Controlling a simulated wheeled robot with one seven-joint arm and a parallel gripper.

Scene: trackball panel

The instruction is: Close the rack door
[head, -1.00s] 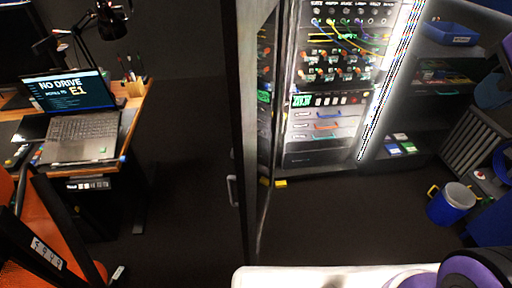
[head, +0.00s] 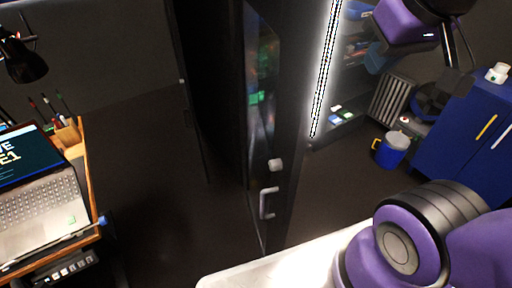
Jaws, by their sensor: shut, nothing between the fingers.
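The rack door (head: 276,130) is a tall dark-framed panel with a narrow glass pane, seen at a steep angle near the middle of the head view. It has a pale vertical bar handle (head: 267,203) and a small light knob (head: 275,165) above it. Green and reddish parts show dimly through or in the glass. The rack's front is mostly hidden behind the door, so I cannot tell how far it stands open. My gripper (head: 457,82) appears as dark parts below my purple arm at the upper right. It is shut and empty, well apart from the door.
A bright light strip (head: 326,70) stands right of the door. A blue bucket (head: 392,148) and blue cabinet (head: 470,130) are at the right. A desk with a laptop (head: 40,205) is at the left. Dark floor lies clear between desk and door.

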